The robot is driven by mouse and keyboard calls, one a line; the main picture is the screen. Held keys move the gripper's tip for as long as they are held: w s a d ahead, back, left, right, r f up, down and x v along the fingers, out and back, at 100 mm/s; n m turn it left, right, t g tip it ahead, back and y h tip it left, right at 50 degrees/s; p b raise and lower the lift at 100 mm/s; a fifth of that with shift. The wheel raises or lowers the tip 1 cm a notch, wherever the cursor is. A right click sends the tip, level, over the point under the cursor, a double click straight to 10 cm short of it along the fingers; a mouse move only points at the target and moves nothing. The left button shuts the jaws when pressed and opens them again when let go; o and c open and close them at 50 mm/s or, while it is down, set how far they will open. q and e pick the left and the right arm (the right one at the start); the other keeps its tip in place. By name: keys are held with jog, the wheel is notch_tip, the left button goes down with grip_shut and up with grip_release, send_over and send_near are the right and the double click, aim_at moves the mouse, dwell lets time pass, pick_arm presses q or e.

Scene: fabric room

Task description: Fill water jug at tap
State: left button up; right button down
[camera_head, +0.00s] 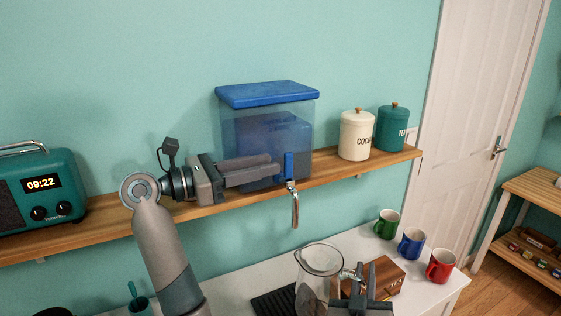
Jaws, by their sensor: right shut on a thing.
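A clear water dispenser with a blue lid (267,96) stands on the wall shelf, with blue-tinted water inside. Its tap has a blue lever (289,166) and a metal spout (295,208) hanging over the shelf's front edge. My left gripper (279,168) is level with the lever, its fingers together and their tips close beside it; I cannot tell whether they touch. A clear glass jug (316,285) is upright below the spout, slightly to its right, and looks empty. My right gripper (362,283) is shut on the jug's handle. The jug's base is cut off by the frame.
The wooden shelf (345,172) also holds a teal radio (40,188), a cream canister (356,135) and a teal canister (392,128).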

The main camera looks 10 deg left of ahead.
aim_at(288, 165)
pick_arm(q)
jog(key=shift+x, duration=2.4)
jog(key=shift+c, duration=0.3)
grip_shut()
